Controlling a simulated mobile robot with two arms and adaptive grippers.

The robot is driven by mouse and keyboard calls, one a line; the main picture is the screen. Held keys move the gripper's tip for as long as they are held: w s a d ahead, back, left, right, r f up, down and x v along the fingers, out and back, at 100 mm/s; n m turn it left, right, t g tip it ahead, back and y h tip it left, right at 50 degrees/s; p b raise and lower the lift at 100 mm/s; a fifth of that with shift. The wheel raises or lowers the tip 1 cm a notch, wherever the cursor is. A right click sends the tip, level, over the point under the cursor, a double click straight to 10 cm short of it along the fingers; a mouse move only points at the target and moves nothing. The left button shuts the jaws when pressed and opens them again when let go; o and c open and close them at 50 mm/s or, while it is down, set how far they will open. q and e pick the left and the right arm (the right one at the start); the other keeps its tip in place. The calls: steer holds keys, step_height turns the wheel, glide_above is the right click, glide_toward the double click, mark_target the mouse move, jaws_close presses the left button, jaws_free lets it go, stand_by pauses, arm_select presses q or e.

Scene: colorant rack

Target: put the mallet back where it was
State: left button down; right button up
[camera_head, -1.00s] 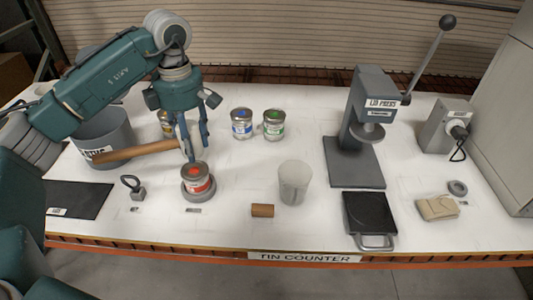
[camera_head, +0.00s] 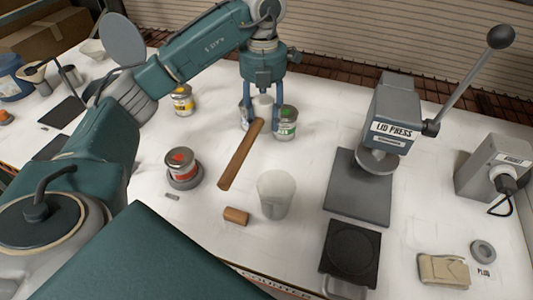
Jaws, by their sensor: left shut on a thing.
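My left gripper (camera_head: 262,118) points down over the white counter, shut on the mallet. The mallet's wooden handle (camera_head: 241,156) slants from the fingers toward the front left. Its pale head (camera_head: 263,104) is between the fingers and partly hidden. The green-label tin (camera_head: 286,128) stands right beside the right finger. The blue-label tin (camera_head: 243,117) is mostly hidden behind the left finger. Whether the gripper touches either tin, I cannot tell. The red-label tin (camera_head: 181,163) sits on a round grey base left of the handle. My right gripper is out of view.
A translucent cup (camera_head: 275,197) and a small wooden cylinder (camera_head: 236,215) stand in front. The lid press (camera_head: 358,190), a black-topped plate (camera_head: 352,252) and a folded cloth (camera_head: 443,269) are to the right. A yellow-label tin (camera_head: 183,100) stands at the left.

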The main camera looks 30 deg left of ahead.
arm_select(q)
steer(key=p, duration=0.2)
glide_above(264, 161)
step_height(264, 161, down, 8)
steer(key=shift+w+r, duration=0.15)
steer(key=shift+f, duration=0.65)
step_height(264, 161, down, 4)
steer(key=shift+r+p, duration=0.25)
steer(key=shift+p, duration=0.3)
steer(key=shift+f, duration=0.3)
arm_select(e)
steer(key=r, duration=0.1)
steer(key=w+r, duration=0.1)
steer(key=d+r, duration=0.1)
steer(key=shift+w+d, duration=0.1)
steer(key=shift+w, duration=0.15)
arm_select(q)
steer(key=shift+f, duration=0.15)
steer(key=c, duration=1)
jaws_free()
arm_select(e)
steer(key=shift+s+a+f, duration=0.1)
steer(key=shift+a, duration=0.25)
